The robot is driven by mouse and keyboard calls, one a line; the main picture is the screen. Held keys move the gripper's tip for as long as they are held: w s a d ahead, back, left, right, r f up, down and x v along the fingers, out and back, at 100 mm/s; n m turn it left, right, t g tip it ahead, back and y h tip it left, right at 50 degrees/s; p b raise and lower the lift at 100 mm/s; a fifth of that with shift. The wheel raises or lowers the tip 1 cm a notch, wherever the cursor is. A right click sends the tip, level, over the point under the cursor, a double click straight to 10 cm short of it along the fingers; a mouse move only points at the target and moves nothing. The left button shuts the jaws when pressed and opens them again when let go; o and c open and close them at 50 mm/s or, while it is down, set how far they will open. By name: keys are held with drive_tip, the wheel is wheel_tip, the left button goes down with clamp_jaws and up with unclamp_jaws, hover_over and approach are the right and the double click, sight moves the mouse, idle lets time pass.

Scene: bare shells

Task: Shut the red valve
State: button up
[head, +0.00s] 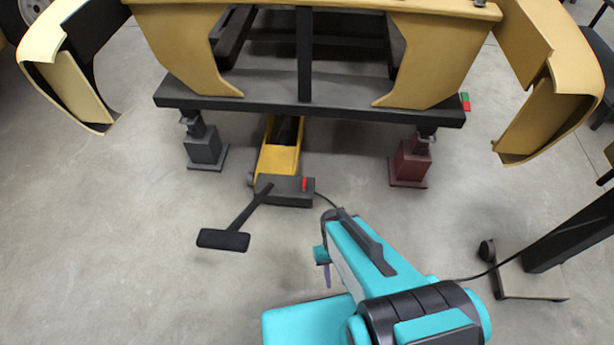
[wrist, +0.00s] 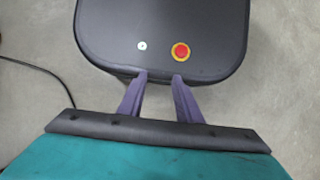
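The red valve (head: 304,184) is a small red piece on top of the dark box at the near end of a yellow floor jack (head: 279,160), right of its black T-handle (head: 225,239). My gripper (head: 327,277) hangs nearer to me than the valve and a little to its right, clear of it. In the wrist view, its two purple fingers (wrist: 160,77) stand apart with nothing between them, so it is open. The valve does not show in the wrist view. Whether the valve is open or shut cannot be told.
A vehicle front (head: 300,90) stands over the jack. A grey stand (head: 206,148) and a dark red stand (head: 408,163) flank it. A black cable (head: 466,278) crosses the floor to a post foot (head: 530,283). Floor left of the handle is clear.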

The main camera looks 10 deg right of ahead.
drive_tip(key=shift+w+a, duration=0.1)
drive_tip(key=shift+a, duration=0.15)
idle(0.5)
